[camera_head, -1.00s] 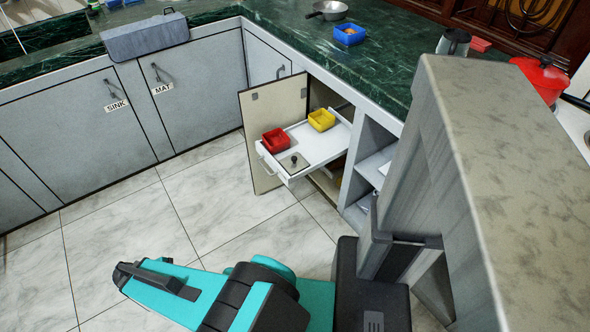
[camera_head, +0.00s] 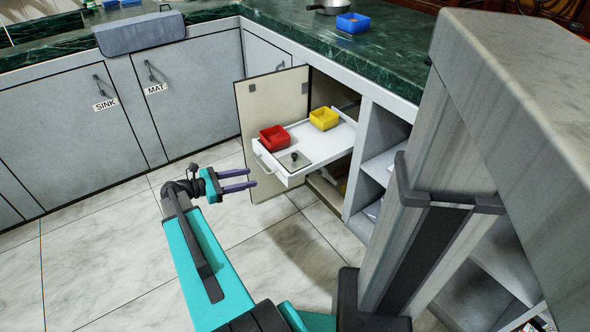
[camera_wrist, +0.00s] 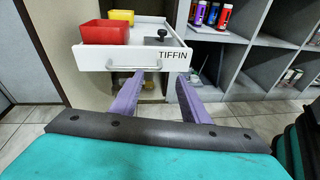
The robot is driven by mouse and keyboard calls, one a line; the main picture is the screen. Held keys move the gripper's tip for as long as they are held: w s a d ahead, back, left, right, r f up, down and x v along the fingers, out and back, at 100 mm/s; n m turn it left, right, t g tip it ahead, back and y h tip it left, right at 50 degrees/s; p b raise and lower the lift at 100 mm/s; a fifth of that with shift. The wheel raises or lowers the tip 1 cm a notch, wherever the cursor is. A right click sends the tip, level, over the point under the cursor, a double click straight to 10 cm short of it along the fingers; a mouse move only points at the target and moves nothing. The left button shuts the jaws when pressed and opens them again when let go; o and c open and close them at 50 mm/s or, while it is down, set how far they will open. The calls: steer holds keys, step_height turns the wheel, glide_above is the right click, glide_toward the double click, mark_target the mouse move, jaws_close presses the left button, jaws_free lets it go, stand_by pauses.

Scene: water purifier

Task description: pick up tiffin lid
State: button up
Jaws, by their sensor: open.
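The tiffin lid (camera_head: 293,159) is a flat plate with a dark knob, lying in the front part of a pulled-out white drawer (camera_head: 338,137). In the wrist view only its black knob (camera_wrist: 162,33) shows clearly above the drawer front, which is labelled TIFFIN (camera_wrist: 172,54). My gripper (camera_head: 254,178) is open and empty, with its two purple fingers pointing toward the drawer. It is in front of the drawer, to the left of the lid in the head view. In the wrist view the fingers (camera_wrist: 158,86) are spread below the drawer handle.
A red box (camera_head: 273,139) and a yellow box (camera_head: 324,119) stand in the drawer near the lid. The open cabinet door (camera_head: 262,113) is on the drawer's left. Open shelves (camera_head: 380,165) are on its right. Clear tiled floor (camera_head: 120,240) lies in front.

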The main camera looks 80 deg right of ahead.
steer(key=g+b, duration=0.2)
glide_toward(291, 157)
steer(key=v, duration=0.3)
steer(key=shift+s+a+r, duration=0.1)
steer(key=shift+s+r, duration=0.15)
steer(key=shift+s, duration=0.05)
steer(key=shift+s+f, duration=0.1)
steer(key=b+x, duration=0.2)
steer(key=x, duration=0.5)
steer(key=shift+s+d, duration=0.45)
steer(key=shift+s, duration=0.15)
